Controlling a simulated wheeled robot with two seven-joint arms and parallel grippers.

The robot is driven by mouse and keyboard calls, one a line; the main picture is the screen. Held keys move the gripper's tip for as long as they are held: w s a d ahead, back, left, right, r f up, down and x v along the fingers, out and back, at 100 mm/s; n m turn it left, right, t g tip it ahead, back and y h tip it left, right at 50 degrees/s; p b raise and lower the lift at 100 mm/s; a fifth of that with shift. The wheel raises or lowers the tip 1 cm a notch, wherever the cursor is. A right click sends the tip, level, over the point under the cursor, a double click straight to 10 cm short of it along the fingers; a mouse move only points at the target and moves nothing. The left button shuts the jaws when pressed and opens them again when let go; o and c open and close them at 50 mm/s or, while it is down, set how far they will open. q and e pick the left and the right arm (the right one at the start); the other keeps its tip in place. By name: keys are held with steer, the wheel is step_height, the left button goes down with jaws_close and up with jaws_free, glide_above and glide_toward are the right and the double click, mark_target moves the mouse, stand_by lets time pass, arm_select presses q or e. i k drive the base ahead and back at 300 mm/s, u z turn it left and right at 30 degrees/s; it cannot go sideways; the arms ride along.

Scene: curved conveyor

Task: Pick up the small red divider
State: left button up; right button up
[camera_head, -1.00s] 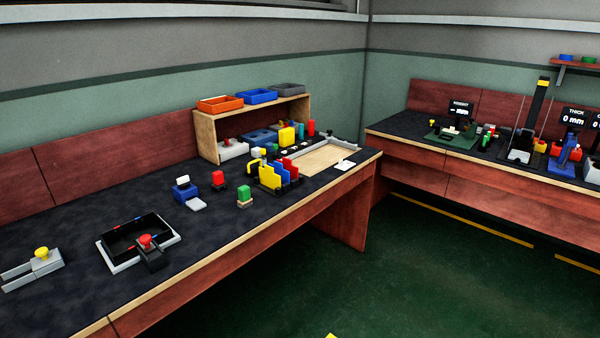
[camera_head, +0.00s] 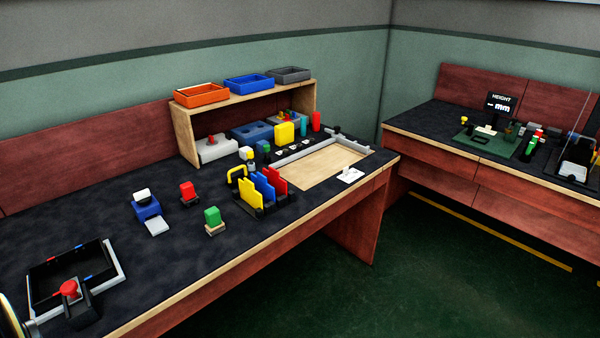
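The red divider (camera_head: 277,180) stands upright in a dark rack (camera_head: 262,210) near the middle of the bench. It is the rearmost and rightmost of the coloured plates there. A blue divider (camera_head: 264,187) and a yellow divider (camera_head: 251,194) stand in front of it and hide part of it. A yellow handle (camera_head: 234,172) rises at the rack's left side. Neither of my grippers is recognisable in view.
A wooden shelf (camera_head: 184,136) with orange, blue and grey bins stands behind the rack. A light wooden panel (camera_head: 320,168) lies to its right. A black tray (camera_head: 40,275) sits at lower left.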

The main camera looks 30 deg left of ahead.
mark_target(274, 179)
steer(key=u, duration=0.55)
steer(key=i, duration=0.85)
steer(key=u, duration=0.9)
